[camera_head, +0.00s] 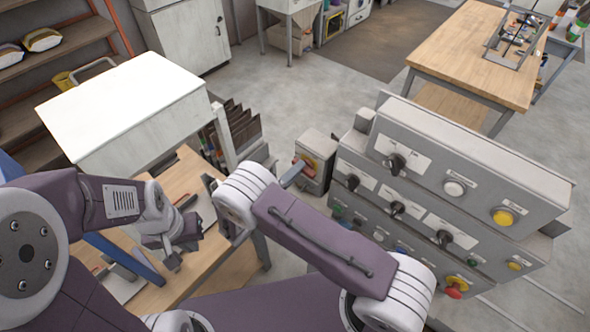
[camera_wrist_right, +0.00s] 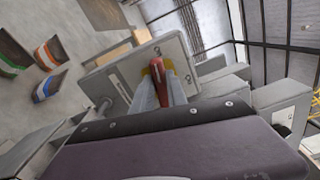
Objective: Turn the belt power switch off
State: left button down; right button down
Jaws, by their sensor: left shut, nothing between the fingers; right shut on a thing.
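A grey switch box (camera_head: 321,150) stands left of the control panel and carries a rotary switch with a red handle (camera_head: 304,164) on a yellow plate, likely the belt power switch. My right gripper (camera_head: 291,177) reaches it and is shut on the red handle. In the right wrist view the red handle (camera_wrist_right: 155,70) sits between the fingertips of my right gripper (camera_wrist_right: 160,82), in front of the yellow plate. The fingers partly hide the handle, and no on or off marking is readable. My left gripper (camera_head: 172,260) is shut and empty over the wooden bench, away from the switch.
The large grey control panel (camera_head: 430,130), with several black knobs and yellow and white buttons, stands close right of the box. A wooden bench (camera_head: 240,272) lies below my left arm. A white-topped cabinet (camera_head: 125,100) is at the left. Open floor (camera_head: 300,85) lies behind the box.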

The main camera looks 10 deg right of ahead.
jog(key=shift+d+n, duration=0.1)
jog(key=shift+n, duration=0.9)
jog(key=c, duration=1.3)
grip_release()
jog(key=shift+d, duration=0.1)
jog(key=shift+w+d+f, duration=0.1)
jog(key=shift+w+f, duration=0.05)
